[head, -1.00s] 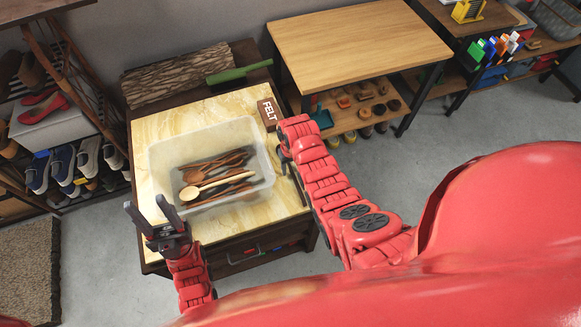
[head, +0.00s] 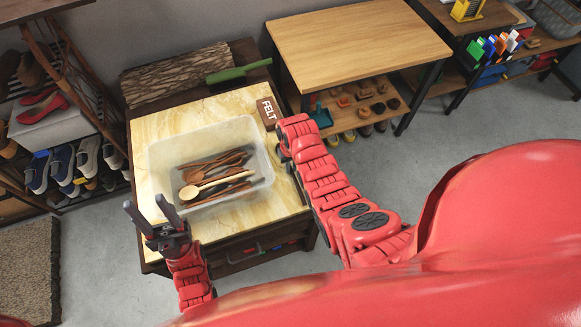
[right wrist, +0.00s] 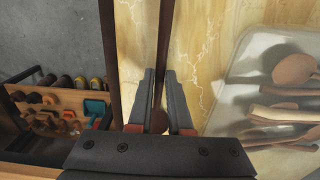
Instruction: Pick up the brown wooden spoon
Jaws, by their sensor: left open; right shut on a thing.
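A translucent bin (head: 255,132) on the marble-topped table holds several dark brown wooden utensils (head: 228,160) and one pale wooden spoon (head: 190,193). In the right wrist view, my right gripper (right wrist: 160,75) is shut on a long, thin brown wooden thing (right wrist: 164,35), seemingly the brown wooden spoon. It is outside the bin, to the bin's left in that view. In the head view my right gripper (head: 284,150) is at the table's right edge, its fingers mostly hidden by my wrist. My left gripper (head: 152,208) is open and empty by the table's front left corner.
A block marked FELT (head: 268,112) sits at the table's back right corner. A bare wooden table (head: 355,45) stands to the right, with small items beneath. A shoe rack (head: 60,150) stands left.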

